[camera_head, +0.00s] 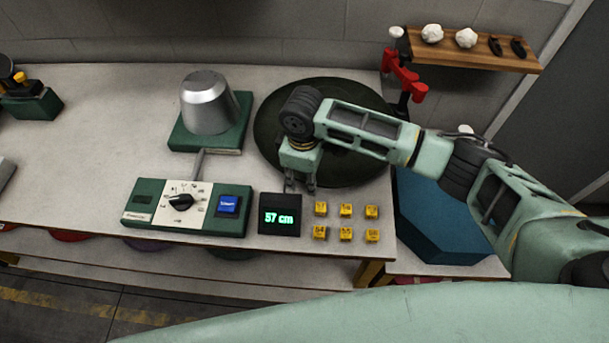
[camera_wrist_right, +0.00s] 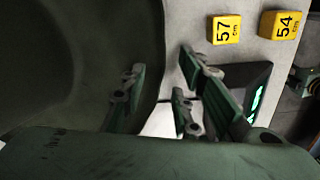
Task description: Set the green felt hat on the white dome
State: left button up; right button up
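The green felt hat (camera_head: 347,172) is a broad, dark green round form lying on the table, partly hidden by my right arm. In the right wrist view it fills the left side (camera_wrist_right: 60,60). The dome (camera_head: 208,105) looks silver-grey rather than white and stands on a green base left of the hat. My right gripper (camera_head: 299,186) points down at the hat's near left edge. In the right wrist view its fingers (camera_wrist_right: 163,90) are apart, one over the hat and the other over the table; I cannot tell whether they touch the brim. My left gripper is out of view.
In front of the dome is a control box (camera_head: 187,207) with a dial and blue button. A display (camera_head: 280,215) reads 57 cm, beside several yellow numbered blocks (camera_head: 346,210). A red clamp (camera_head: 403,75) and wooden shelf (camera_head: 475,50) are behind right. The table's left is mostly clear.

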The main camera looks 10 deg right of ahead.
jog(key=shift+r, duration=0.1)
notch_tip(320, 180, up, 12)
jog(key=shift+s, duration=0.2)
dwell(0.3)
jog(key=shift+a, duration=0.1)
